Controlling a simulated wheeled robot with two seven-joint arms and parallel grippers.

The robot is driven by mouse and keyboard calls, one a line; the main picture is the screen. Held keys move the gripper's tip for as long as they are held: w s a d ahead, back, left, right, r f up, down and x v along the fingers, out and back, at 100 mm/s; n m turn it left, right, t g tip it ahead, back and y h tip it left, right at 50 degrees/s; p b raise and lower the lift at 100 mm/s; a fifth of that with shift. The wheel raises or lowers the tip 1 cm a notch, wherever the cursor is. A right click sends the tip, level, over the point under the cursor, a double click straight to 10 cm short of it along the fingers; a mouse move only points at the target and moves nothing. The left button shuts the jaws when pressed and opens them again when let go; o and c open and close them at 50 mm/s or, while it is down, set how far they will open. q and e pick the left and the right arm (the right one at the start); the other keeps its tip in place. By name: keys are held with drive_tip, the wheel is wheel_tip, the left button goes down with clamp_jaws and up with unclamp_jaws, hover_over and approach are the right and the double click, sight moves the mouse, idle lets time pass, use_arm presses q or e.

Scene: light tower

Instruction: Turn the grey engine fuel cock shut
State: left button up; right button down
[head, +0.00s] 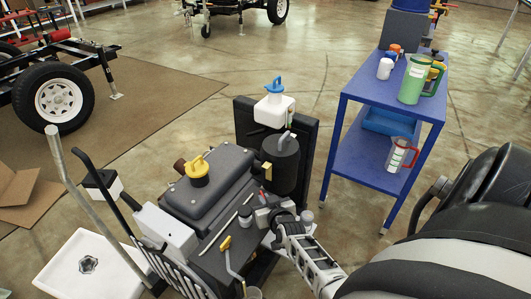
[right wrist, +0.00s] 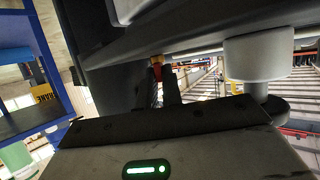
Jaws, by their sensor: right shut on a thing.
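The grey engine (head: 217,175), with a yellow cap on its cover, stands left of centre in the head view. The fuel cock (right wrist: 157,71) shows in the right wrist view as a small red and brass part between the fingertips. A small red and yellow bit of it (head: 262,191) shows in the head view just beyond the gripper. My right gripper (head: 267,207) reaches in from the lower right to the engine's right side. In the wrist view the right gripper (right wrist: 159,84) is shut on the cock, whose lever is mostly hidden. My left gripper is not in view.
A dark canister (head: 281,165) and a white bottle with a blue cap (head: 272,109) stand just beyond the gripper. A blue trolley (head: 349,88) with jugs stands at the right. A yellow-handled rod (head: 228,259) lies near the gripper. Open floor lies between engine and trolley.

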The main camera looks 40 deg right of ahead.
drive_tip(key=shift+a, duration=0.1)
